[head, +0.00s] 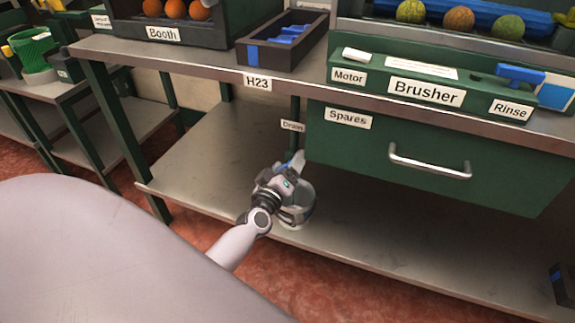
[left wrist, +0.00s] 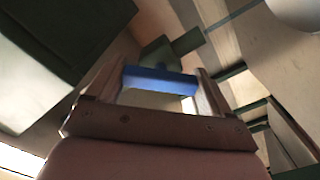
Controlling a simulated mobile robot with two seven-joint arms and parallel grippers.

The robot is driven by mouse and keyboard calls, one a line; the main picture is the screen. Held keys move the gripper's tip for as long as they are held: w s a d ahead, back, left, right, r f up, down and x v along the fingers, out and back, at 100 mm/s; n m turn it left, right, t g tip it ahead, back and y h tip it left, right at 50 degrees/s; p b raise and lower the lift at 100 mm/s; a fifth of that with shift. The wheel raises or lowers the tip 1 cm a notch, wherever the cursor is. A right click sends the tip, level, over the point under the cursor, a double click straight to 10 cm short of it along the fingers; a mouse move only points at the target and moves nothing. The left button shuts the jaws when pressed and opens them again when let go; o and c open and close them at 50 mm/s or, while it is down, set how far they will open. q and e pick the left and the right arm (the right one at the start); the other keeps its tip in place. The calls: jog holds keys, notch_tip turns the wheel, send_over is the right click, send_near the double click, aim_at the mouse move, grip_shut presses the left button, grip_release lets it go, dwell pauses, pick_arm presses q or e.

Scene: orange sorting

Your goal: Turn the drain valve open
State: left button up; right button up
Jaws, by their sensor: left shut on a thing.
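The blue drain valve handle (left wrist: 158,80) lies crosswise between my left gripper's two fingers in the left wrist view, with a dark green valve body (left wrist: 160,52) behind it. My left gripper (head: 296,164) is shut on this handle. In the head view it is under the bench, below the Drain label (head: 292,126) and left of the Spares drawer. The gripper hides most of the valve there. How far the handle is turned cannot be told. My right gripper is not in view.
The green Spares drawer (head: 430,170) with its metal handle is close on the right. The bench top (head: 215,62) is above, and the lower shelf (head: 210,150) has free room to the left.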

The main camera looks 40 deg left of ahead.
pick_arm(q)
jog(key=n, duration=0.4)
jog(key=shift+f+n, duration=0.15)
jog(key=shift+n, duration=0.25)
jog(key=n+b, duration=0.1)
jog(key=n, duration=0.1)
jog(key=shift+n, duration=0.4)
jog(key=shift+f+n, duration=0.1)
jog(key=shift+n, duration=0.5)
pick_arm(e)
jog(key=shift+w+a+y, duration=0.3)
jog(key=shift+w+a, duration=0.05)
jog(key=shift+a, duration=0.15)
pick_arm(q)
jog(key=shift+n, duration=0.3)
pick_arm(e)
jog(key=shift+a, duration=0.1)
pick_arm(q)
jog(key=o, duration=0.9)
jog(key=p+v, duration=0.1)
jog(key=v, duration=0.6)
jog(key=shift+s, duration=0.15)
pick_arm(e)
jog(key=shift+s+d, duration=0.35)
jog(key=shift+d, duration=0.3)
